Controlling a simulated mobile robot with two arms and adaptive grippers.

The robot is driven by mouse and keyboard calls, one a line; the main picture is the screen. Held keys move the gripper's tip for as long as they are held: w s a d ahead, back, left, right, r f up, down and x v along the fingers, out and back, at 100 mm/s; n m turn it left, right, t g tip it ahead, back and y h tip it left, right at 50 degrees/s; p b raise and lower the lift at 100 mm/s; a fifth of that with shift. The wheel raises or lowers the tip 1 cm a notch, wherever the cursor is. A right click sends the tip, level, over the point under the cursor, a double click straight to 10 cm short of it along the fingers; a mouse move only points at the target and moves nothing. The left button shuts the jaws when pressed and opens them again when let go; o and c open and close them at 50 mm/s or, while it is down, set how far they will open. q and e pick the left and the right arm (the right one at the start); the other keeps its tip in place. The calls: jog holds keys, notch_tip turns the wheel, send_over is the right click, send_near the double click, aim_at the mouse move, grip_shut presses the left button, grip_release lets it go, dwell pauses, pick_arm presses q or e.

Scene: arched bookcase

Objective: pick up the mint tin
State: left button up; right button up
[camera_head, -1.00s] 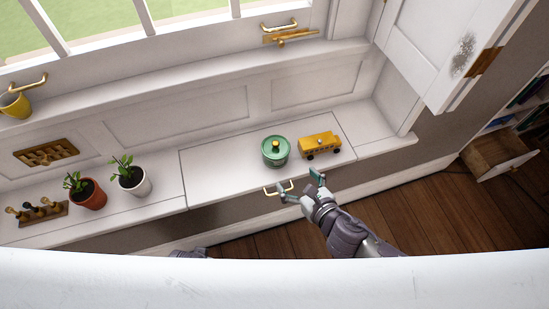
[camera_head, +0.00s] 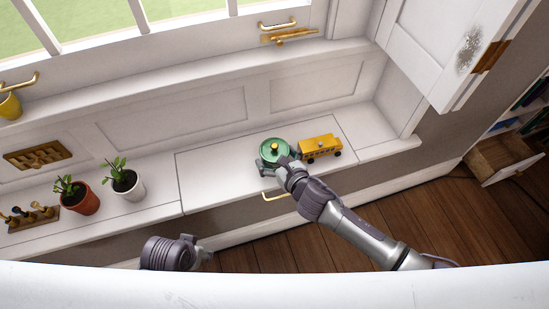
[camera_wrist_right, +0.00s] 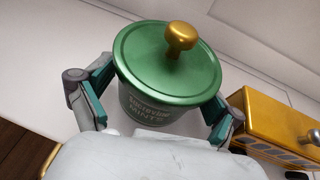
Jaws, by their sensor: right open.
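The mint tin is a round green tin (camera_head: 273,150) with a gold knob on its lid. It stands upright on the white window seat. In the right wrist view the tin (camera_wrist_right: 153,104) shows its lettering, with "MINTS" on its side. My right gripper (camera_head: 278,161) is open at the tin's front. Its two fingers (camera_wrist_right: 160,90) stand on either side of the tin, with a gap visible at the left finger; contact at the right finger is unclear. My left arm shows at the bottom left, and its gripper (camera_head: 202,256) is dark and partly hidden.
A yellow toy bus (camera_head: 320,147) stands close to the right of the tin. A white pot (camera_head: 128,186) and a terracotta pot (camera_head: 80,202) with plants stand to the left. A brass handle (camera_head: 273,197) is on the seat's front. The seat left of the tin is clear.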

aim_at(277, 149)
jog(key=shift+w+a+f, duration=0.1)
jog(key=shift+w+a, duration=0.05)
jog(key=shift+w, duration=0.05)
pick_arm(q)
jog(key=shift+r, duration=0.35)
pick_arm(e)
jog(key=c, duration=1)
jog(key=shift+r, duration=0.2)
